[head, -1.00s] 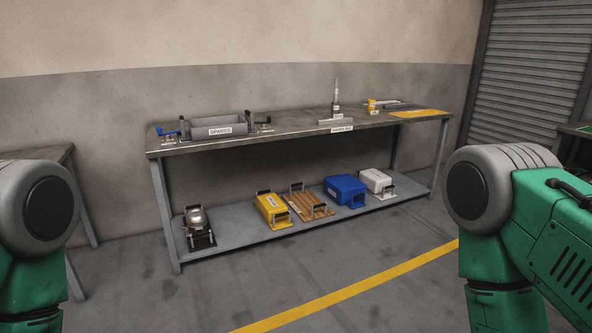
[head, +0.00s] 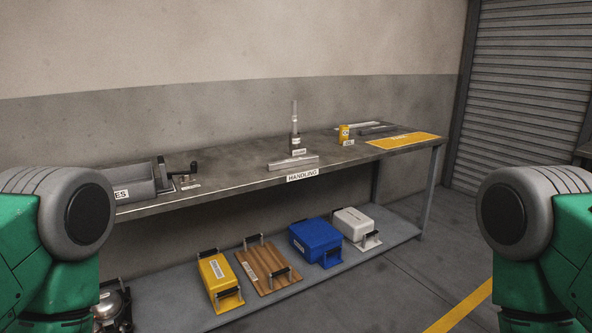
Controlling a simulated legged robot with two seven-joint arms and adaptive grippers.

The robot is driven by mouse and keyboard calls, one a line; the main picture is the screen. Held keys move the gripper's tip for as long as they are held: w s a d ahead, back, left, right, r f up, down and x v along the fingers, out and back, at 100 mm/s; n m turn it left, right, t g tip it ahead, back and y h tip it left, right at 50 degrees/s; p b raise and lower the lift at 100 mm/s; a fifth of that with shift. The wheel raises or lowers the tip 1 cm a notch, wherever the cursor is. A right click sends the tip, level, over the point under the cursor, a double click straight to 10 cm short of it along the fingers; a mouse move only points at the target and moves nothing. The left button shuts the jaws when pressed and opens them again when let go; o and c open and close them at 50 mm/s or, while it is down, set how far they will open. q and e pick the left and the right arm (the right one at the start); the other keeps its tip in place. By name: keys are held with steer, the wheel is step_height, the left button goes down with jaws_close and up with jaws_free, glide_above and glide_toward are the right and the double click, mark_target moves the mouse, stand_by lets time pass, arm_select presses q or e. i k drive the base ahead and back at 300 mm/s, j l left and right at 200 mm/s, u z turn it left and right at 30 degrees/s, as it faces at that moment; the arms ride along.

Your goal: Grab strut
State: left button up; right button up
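No item carries a readable strut label, so I cannot tell which one is the strut. A light grey bar (head: 293,162) lies along the front of the workbench, just behind the HANDLING label (head: 302,175). Two more long grey pieces lie at the bench's back right: a pale bar (head: 357,126) and a darker bar (head: 377,130). An upright metal tool (head: 295,130) stands behind the front bar. Only green and grey parts of my arms show at both sides. Neither gripper is in view.
The workbench (head: 235,178) has a grey bin (head: 140,184) at left, and a yellow can (head: 343,133) and yellow mat (head: 405,141) at right. The lower shelf holds a yellow case (head: 218,274), wooden board (head: 262,268), blue case (head: 316,240) and white case (head: 354,222). Floor at right is clear.

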mark_target(313, 158)
steer(key=i+j+z, duration=0.1)
steer(key=i+z, duration=0.25)
steer(key=z, duration=0.15)
steer(key=i+j+z, duration=0.2)
steer(key=z, duration=0.25)
steer(key=i, duration=0.15)
